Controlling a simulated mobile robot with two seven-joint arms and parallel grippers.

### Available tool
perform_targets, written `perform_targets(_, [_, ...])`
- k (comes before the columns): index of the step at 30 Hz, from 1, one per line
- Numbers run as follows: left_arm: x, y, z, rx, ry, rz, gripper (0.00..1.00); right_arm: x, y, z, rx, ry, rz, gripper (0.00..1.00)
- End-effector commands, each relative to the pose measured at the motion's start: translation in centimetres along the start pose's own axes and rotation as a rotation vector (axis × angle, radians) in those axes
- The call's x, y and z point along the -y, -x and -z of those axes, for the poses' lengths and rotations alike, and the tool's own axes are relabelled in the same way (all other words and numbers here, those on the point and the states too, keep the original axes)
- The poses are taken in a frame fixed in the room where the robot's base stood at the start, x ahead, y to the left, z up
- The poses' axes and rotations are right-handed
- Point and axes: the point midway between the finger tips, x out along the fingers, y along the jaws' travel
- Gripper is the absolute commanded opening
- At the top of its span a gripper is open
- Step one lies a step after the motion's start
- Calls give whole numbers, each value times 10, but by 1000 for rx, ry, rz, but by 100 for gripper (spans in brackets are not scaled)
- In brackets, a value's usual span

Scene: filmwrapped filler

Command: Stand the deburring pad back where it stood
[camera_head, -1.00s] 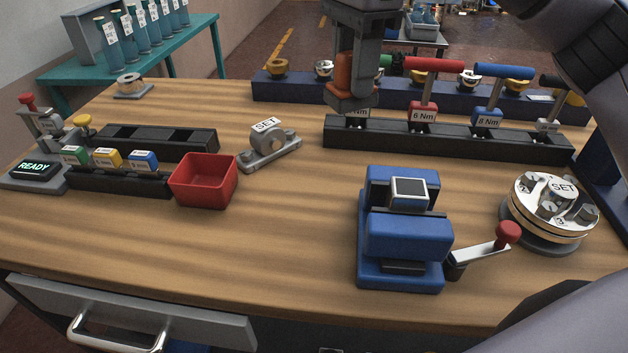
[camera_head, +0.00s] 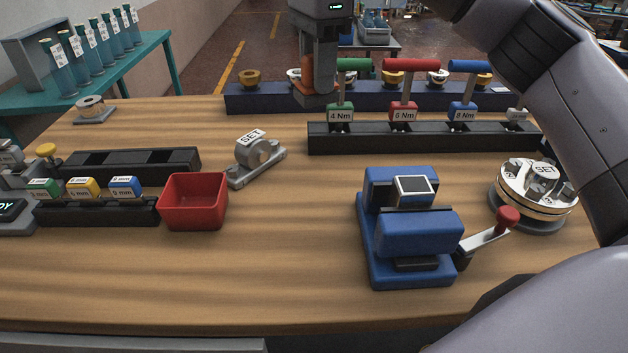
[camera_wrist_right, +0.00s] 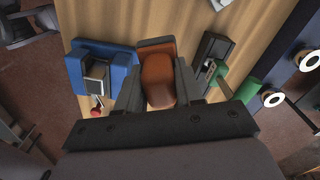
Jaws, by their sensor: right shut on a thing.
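The deburring pad appears to be the orange-brown block (camera_head: 307,72) between the jaws of my right gripper (camera_head: 314,96). My right gripper is shut on it, above the back of the bench near the dark blue rack. In the right wrist view the pad (camera_wrist_right: 157,78) sits between the two dark fingers (camera_wrist_right: 158,90), with an orange-brown end beyond the fingertips. The fingers and hand hide part of the pad in the head view. I cannot tell whether it touches anything below. My left gripper is not in view.
The dark blue rack (camera_head: 262,101) holds several round pieces. In front, a black rack (camera_head: 380,143) holds upright T-handled torque drivers close to my right gripper. A blue crank device (camera_head: 415,232), a red bin (camera_head: 193,203) and a SET clamp (camera_head: 257,158) stand nearer. The front-middle wood is clear.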

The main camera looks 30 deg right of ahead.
Motion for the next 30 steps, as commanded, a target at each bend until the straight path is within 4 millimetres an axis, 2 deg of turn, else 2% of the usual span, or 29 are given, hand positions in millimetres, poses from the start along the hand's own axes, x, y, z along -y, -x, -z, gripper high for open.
perform_targets(1, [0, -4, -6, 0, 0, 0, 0, -1, -18, 1, 0, -1, -5, 8])
perform_targets(12, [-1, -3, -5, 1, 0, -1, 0, -1, -111, 1, -1, -1, -4, 8])
perform_targets(16, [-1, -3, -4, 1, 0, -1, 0, -1, -131, 1, 0, -1, -3, 8])
perform_targets(23, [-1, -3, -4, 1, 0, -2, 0, -1, -148, 0, -1, -1, -2, 8])
perform_targets(30, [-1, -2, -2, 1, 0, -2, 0, -1, -181, 0, 0, -1, -2, 8])
